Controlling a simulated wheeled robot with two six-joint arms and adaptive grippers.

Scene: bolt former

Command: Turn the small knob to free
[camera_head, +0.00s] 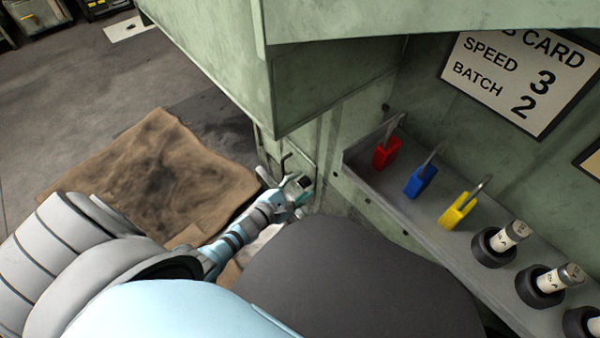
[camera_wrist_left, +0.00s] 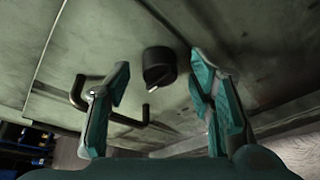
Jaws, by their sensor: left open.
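The small knob (camera_wrist_left: 158,68) is round and black with a pale pointer mark at its lower edge. It is on a grey-green panel in the left wrist view, ahead of my left gripper and between the lines of its fingers. My left gripper (camera_wrist_left: 160,98) is open with teal finger pads, and nothing is between them. In the head view my left gripper (camera_head: 292,188) is close to the machine's side panel; the knob cannot be made out there. Any lettering around the knob cannot be read. My right gripper is not in view.
A dark bent handle (camera_wrist_left: 108,112) sits on the panel beside and below the knob, close to the left finger. A grey shelf (camera_head: 365,178) holds red (camera_head: 386,153), blue (camera_head: 420,181) and yellow (camera_head: 458,211) padlocks, with black-based cylinders farther right. A stained brown mat (camera_head: 95,185) lies on the floor.

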